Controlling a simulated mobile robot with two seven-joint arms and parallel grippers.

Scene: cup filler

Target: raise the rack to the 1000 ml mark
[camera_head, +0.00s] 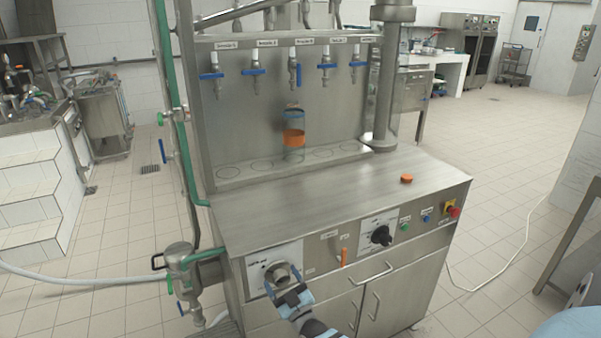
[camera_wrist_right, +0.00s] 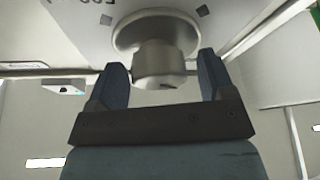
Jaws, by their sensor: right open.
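The round metal knob (camera_head: 277,271) sits on a white dial plate (camera_head: 257,268) at the left of the filler's front panel. My right gripper (camera_head: 284,283) is at this knob, with its fingers open. In the right wrist view the knob (camera_wrist_right: 158,62) lies between the two spread blue fingers (camera_wrist_right: 161,72), with a visible gap to each finger. Part of an upside-down number shows on the plate (camera_wrist_right: 75,12) there; the full scale is not readable. The rack (camera_head: 270,42) is a metal frame with several blue-handled taps above the counter. My left gripper is not in view.
An orange-banded clear container (camera_head: 293,138) stands under the middle tap. A second dial with a black knob (camera_head: 381,236), an orange lever (camera_head: 344,257) and buttons sit farther right on the panel. Cabinet handles (camera_head: 372,273) stick out below. An orange cap (camera_head: 406,178) lies on the counter.

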